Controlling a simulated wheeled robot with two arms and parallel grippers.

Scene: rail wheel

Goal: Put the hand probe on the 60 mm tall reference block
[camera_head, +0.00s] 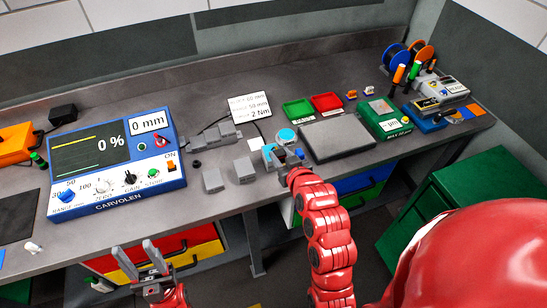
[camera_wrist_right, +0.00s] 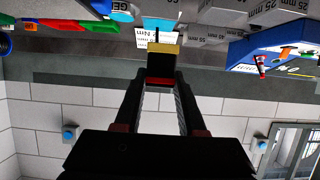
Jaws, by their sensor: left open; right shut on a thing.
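My right gripper (camera_head: 283,160) is shut on the hand probe, above the bench near its front edge. In the right wrist view, the probe (camera_wrist_right: 161,66) sits between the fingertips, showing a yellow band and red and black parts. Two small grey blocks (camera_head: 212,180) (camera_head: 244,170) stand to the left of the gripper, apart from it. I cannot read which is 60 mm tall. A grey stepped block (camera_head: 215,138) lies behind them; millimetre labels show on grey blocks in the right wrist view (camera_wrist_right: 278,6). My left gripper (camera_head: 135,250) is open and empty, in front of the bench.
The blue CARVOLEN instrument (camera_head: 115,155) stands left of the blocks, with cables behind. A label card (camera_head: 250,106), a blue-lidded jar (camera_head: 286,137) and green (camera_head: 298,109) and red (camera_head: 327,102) trays lie behind. A grey plate (camera_head: 337,139) is right of the gripper.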

